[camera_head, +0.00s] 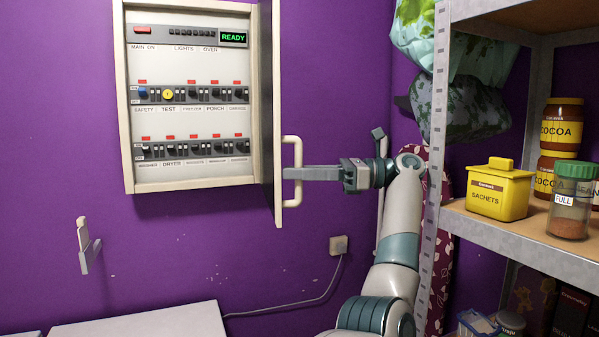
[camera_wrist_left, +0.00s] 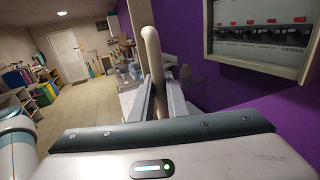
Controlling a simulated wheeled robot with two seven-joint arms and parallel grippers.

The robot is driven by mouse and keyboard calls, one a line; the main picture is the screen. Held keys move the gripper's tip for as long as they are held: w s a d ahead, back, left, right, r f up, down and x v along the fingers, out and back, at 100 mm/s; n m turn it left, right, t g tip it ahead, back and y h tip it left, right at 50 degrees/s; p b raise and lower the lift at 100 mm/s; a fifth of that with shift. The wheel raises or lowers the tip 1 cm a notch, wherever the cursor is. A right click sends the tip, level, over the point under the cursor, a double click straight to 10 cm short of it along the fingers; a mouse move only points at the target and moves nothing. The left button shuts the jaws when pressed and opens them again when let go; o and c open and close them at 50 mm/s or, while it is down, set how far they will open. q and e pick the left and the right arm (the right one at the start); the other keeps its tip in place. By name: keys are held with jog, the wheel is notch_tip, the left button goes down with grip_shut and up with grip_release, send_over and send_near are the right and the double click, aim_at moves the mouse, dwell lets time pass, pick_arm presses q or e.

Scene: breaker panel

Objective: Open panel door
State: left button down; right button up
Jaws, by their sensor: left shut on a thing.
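The breaker panel (camera_head: 190,122) is on the purple wall in the head view, its breaker rows uncovered. Its door (camera_head: 277,110) stands swung out at the right side of the panel, seen nearly edge-on. The cream door handle (camera_head: 291,142) is a vertical bar on the door's right side. In the left wrist view the handle (camera_wrist_left: 152,50) rises between the two grey fingers. My right gripper is not in view.
A shelf (camera_head: 510,235) with a yellow sachets box (camera_head: 487,190), cocoa jars and a green-lidded jar (camera_head: 571,200) stands close on the right. A wall socket (camera_head: 338,245) with a cable is below the door. A small bracket (camera_head: 88,247) is at lower left.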

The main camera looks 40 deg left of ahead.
pick_arm(q)
jog(key=shift+f, duration=0.1)
jog(key=c, duration=2)
grip_release()
jog(key=shift+c, duration=0.2)
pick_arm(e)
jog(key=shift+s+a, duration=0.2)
pick_arm(q)
jog(key=shift+s, duration=0.1)
